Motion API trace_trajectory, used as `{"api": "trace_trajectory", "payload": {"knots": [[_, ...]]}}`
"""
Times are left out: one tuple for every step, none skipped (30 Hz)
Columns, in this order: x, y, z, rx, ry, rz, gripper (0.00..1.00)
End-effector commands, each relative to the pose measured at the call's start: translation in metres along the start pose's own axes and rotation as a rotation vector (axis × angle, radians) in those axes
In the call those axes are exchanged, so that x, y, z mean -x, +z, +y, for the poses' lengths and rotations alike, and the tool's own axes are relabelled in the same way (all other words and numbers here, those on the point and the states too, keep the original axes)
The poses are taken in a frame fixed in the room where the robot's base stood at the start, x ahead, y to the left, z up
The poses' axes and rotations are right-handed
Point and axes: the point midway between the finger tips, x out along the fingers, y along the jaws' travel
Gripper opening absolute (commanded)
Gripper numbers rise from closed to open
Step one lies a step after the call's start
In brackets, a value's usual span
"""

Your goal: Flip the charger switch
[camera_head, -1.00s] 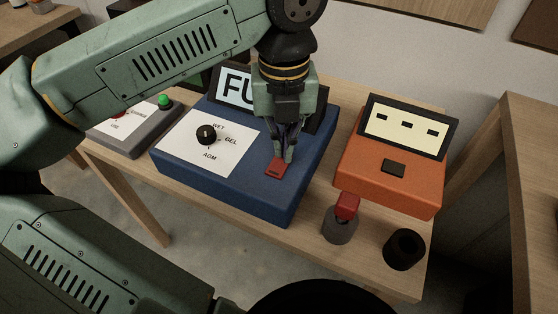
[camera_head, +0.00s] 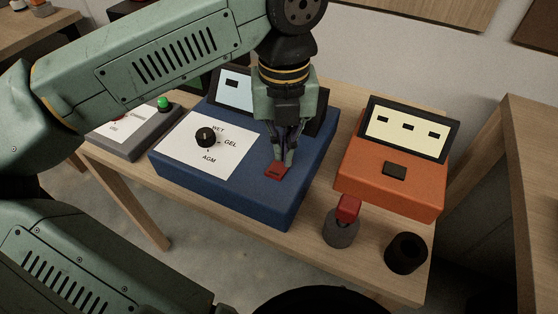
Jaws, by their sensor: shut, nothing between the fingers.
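The blue charger box (camera_head: 255,198) sits in the middle of the wooden table. Its top carries a white panel with a black knob (camera_head: 206,137) marked WET, GEL and AGM. A red rocker switch (camera_head: 276,171) is on its top to the right of the panel. My gripper (camera_head: 282,162) points down with its fingers shut and empty, its tips at the switch and covering part of its far side. I cannot tell whether they press on it. The charger's display (camera_head: 233,88) shows a small dark dash on pale blue, and my arm hides part of it.
An orange device (camera_head: 385,185) with a screen of dashes stands to the right. In front of it are a grey cylinder with a red top (camera_head: 341,229) and a black cylinder (camera_head: 406,253). A grey box with a green button (camera_head: 163,103) stands left.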

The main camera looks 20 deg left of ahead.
Motion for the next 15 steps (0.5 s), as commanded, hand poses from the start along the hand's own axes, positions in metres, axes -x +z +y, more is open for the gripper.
{"api": "trace_trajectory", "payload": {"knots": [[0.007, 0.000, 0.000, 0.000, 0.001, -0.001, 0.00], [0.009, 0.000, 0.000, 0.000, 0.001, -0.001, 0.00], [0.013, 0.000, 0.000, 0.000, 0.001, -0.001, 0.00], [0.015, 0.000, 0.000, 0.000, 0.001, -0.002, 0.00], [0.018, 0.000, 0.000, 0.000, 0.001, -0.002, 0.00], [0.021, 0.000, 0.000, 0.000, 0.001, -0.002, 0.00], [0.024, 0.000, 0.000, 0.001, 0.001, -0.002, 0.00], [0.026, 0.000, 0.000, 0.001, 0.001, -0.002, 0.00], [0.029, 0.000, 0.000, 0.001, 0.001, -0.002, 0.00], [0.032, 0.001, 0.000, 0.001, 0.000, -0.002, 0.00], [0.034, 0.001, 0.000, 0.001, 0.000, -0.002, 0.00], [0.037, 0.000, 0.000, 0.001, 0.000, -0.002, 0.00], [0.040, 0.000, 0.000, 0.001, 0.000, -0.001, 0.00], [0.042, 0.000, 0.000, 0.001, -0.001, -0.001, 0.00], [0.045, 0.000, 0.000, 0.001, -0.001, -0.001, 0.00]]}}
